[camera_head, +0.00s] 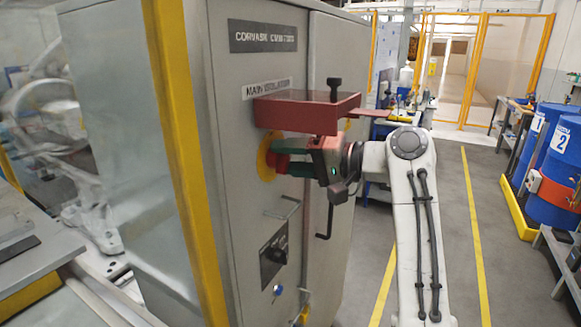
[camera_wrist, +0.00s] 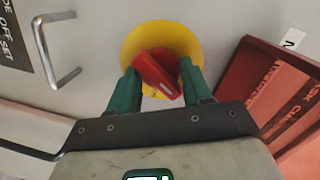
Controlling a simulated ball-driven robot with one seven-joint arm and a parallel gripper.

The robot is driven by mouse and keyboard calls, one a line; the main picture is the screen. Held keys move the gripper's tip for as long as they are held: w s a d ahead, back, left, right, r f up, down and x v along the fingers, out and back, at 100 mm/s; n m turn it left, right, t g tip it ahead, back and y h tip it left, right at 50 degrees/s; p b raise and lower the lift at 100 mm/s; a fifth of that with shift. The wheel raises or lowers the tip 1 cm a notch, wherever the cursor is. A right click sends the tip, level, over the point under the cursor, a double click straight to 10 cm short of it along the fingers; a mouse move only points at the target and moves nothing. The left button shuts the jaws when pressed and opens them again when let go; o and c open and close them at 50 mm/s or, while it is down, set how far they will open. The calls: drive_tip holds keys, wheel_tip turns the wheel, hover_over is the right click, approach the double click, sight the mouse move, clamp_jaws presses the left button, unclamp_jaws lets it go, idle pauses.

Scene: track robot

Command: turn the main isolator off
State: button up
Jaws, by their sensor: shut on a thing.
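The main isolator is a red rotary handle (camera_wrist: 157,75) on a round yellow plate (camera_wrist: 140,42), fixed to the grey cabinet door. In the head view the yellow plate (camera_head: 264,162) sits below the "MAIN ISOLATOR" label (camera_head: 267,88). My gripper (camera_head: 277,158) faces the door with its green fingers on the handle. In the wrist view my gripper (camera_wrist: 159,72) has one finger on each side of the red handle, shut on it. The handle lies slanted between the fingers in that view. Part of the plate is hidden by the fingers.
A red box-like cover (camera_head: 300,112) juts from the door just above my gripper; it also shows in the wrist view (camera_wrist: 262,75). Blue drums (camera_head: 553,185) stand at the right.

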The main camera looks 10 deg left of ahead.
drive_tip(key=n+b, duration=0.2)
drive_tip(key=n, duration=0.1)
drive_tip(key=n+b, duration=0.1)
drive_tip(key=n, duration=0.1)
drive_tip(key=shift+s+f+t, duration=0.1)
drive_tip(key=shift+f+t, duration=0.2)
drive_tip(key=shift+t, duration=0.1)
drive_tip(key=shift+n+h+b, duration=0.35)
drive_tip(key=shift+n+h, duration=0.05)
drive_tip(key=o, duration=1)
drive_tip(key=shift+r, duration=0.2)
drive_tip(key=shift+o, duration=0.2)
drive_tip(key=b+v, duration=0.1)
drive_tip(key=v, duration=0.9)
drive_tip(key=shift+d+b, duration=0.35)
drive_tip(key=shift+s, duration=0.15)
